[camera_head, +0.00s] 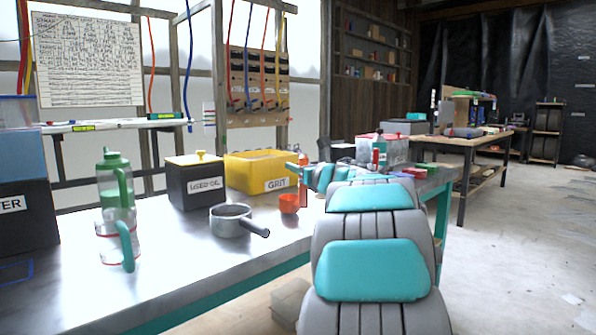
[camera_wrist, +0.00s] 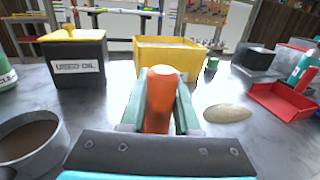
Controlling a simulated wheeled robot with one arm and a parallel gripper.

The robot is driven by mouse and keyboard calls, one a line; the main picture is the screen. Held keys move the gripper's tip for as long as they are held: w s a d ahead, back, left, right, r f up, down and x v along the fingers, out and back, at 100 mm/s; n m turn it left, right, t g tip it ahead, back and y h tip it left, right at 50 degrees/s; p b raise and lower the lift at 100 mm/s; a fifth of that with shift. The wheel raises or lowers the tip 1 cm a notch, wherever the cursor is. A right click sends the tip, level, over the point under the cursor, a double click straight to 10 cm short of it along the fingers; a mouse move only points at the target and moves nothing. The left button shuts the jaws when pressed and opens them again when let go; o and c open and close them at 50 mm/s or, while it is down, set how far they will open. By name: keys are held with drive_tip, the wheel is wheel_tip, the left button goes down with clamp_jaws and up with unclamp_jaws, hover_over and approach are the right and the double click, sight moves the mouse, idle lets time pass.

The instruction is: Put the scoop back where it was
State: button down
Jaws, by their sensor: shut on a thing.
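The orange scoop (camera_head: 289,203) is in my gripper (camera_head: 304,177), its cup low over or on the metal bench; I cannot tell whether it touches. In the wrist view the scoop's orange handle (camera_wrist: 160,98) stands between the green fingers of my gripper (camera_wrist: 161,88), which are shut on it. The scoop's cup is hidden there. The yellow GRIT bin (camera_head: 262,169) is just behind the scoop, and it also shows in the wrist view (camera_wrist: 180,60). A small tan heap of grit (camera_wrist: 228,113) lies on the bench right of the fingers.
The black USED OIL box (camera_head: 196,182) stands left of the bin. A grey pan (camera_head: 231,221) sits in front of it, its handle pointing right. A green jug (camera_head: 117,183) and a clear measuring jug (camera_head: 118,241) are further left. A red tray (camera_wrist: 282,101) lies to the right.

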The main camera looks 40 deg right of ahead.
drive_tip(key=shift+f, duration=0.4)
drive_tip(key=c, duration=0.6)
unclamp_jaws()
drive_tip(key=shift+c, duration=0.2)
drive_tip(key=s+a+b, duration=0.1)
drive_tip(key=s+a, duration=0.1)
drive_tip(key=s, duration=0.9)
drive_tip(key=shift+s+a, duration=0.15)
drive_tip(key=shift+s, duration=0.25)
